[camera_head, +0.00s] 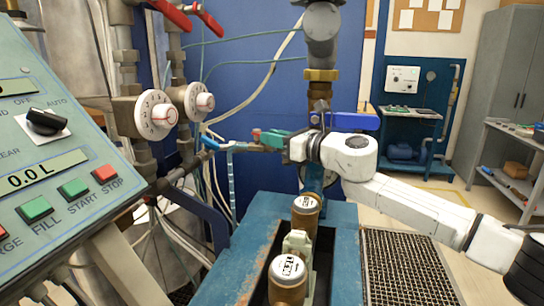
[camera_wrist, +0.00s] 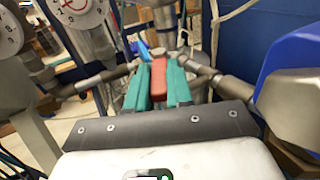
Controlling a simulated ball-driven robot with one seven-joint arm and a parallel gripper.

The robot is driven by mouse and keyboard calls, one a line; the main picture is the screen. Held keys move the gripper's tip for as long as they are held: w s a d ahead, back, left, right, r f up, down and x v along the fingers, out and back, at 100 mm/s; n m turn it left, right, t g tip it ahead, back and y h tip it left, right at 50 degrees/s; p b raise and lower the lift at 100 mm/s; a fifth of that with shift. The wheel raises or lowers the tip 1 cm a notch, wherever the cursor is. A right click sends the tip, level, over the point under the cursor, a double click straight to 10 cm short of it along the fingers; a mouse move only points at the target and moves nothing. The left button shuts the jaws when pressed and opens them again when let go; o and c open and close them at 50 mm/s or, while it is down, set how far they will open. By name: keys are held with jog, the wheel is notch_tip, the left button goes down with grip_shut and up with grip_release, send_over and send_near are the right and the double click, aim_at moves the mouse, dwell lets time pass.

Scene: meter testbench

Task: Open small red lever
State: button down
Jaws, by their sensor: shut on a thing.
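The small red lever (camera_wrist: 158,78) is between the two teal fingers of my gripper (camera_wrist: 157,68) in the wrist view. The fingers are shut on it, one on each side. It lies lengthwise along the fingers, its far end near a metal pipe fitting. In the head view a small red tip of the lever (camera_head: 256,134) shows just left of my gripper (camera_head: 272,139). My white wrist and arm reach in from the right. Most of the lever is hidden in the head view by the fingers.
A blue lever (camera_head: 355,121) on the vertical pipe is close above my wrist. Two larger red levers (camera_head: 171,13) are at upper left, over white dials (camera_head: 156,115). The control panel (camera_head: 60,165) fills the left. Capped meters (camera_head: 288,270) stand on the blue bench (camera_head: 238,262) below.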

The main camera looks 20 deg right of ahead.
jog(key=shift+w+d+n+g+y+b, duration=0.2)
jog(key=shift+n+g+y+b, duration=0.2)
jog(key=shift+y+b, duration=0.2)
jog(key=shift+w+d+n+g+y+b, duration=0.15)
jog(key=shift+n+g+y+b, duration=0.2)
jog(key=shift+y+b, duration=0.2)
jog(key=shift+s, duration=0.1)
jog(key=c, duration=1)
grip_release()
jog(key=v, duration=1)
jog(key=shift+s+d+b, duration=0.2)
jog(key=shift+s+b, duration=0.1)
jog(key=shift+b, duration=0.1)
jog(key=shift+c, duration=0.2)
